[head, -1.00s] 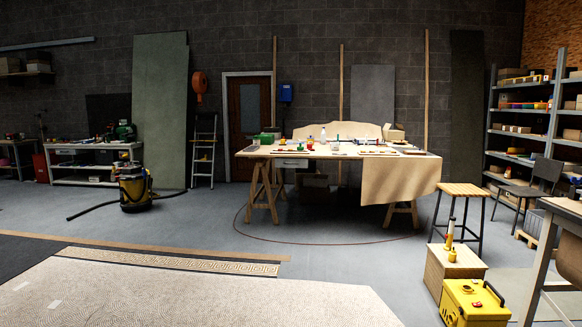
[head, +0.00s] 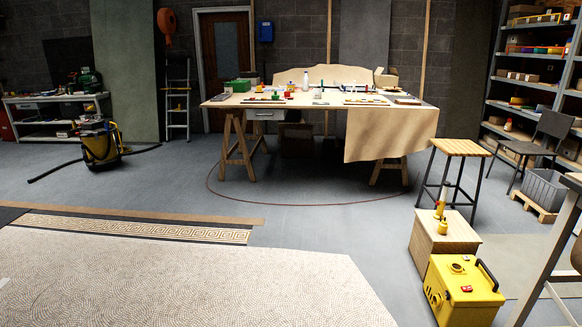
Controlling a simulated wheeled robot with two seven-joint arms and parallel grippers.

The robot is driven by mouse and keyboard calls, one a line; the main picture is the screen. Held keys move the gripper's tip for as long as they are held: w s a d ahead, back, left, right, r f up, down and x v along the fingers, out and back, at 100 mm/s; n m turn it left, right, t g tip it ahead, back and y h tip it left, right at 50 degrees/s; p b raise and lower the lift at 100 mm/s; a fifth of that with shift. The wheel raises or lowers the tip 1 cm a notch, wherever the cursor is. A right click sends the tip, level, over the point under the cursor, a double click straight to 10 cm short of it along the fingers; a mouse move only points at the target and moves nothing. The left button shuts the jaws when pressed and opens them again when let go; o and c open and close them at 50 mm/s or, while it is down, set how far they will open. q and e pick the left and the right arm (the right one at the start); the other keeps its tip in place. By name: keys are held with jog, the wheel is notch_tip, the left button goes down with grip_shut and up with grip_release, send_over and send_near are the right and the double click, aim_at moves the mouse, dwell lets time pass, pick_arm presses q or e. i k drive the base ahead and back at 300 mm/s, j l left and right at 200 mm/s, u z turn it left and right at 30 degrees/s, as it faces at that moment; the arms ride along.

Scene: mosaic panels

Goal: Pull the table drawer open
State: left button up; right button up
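The work table (head: 225,103) stands across the room, a pale wooden top on trestle legs. Its small grey drawer (head: 265,115) hangs under the top at the left part of the front side. The drawer looks shut, though it is small at this distance. A dark mark shows on its front; I cannot tell its handle clearly. Neither of my grippers is in view.
A mosaic panel (head: 180,275) covers the floor in front. Grey floor lies clear between it and the table. A wooden stool (head: 461,148), a wooden box (head: 445,238) and a yellow case (head: 463,290) stand at the right. A yellow vacuum (head: 100,148) stands left.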

aim_at(252, 114)
jog(key=i+l, duration=0.1)
jog(key=i, duration=0.55)
jog(key=i+l, duration=0.15)
jog(key=i, duration=0.5)
jog(key=i+l+u, duration=0.1)
jog(key=i, duration=0.55)
jog(key=i+l, duration=0.2)
jog(key=i, duration=0.45)
jog(key=i+l, duration=0.15)
jog(key=i, duration=0.5)
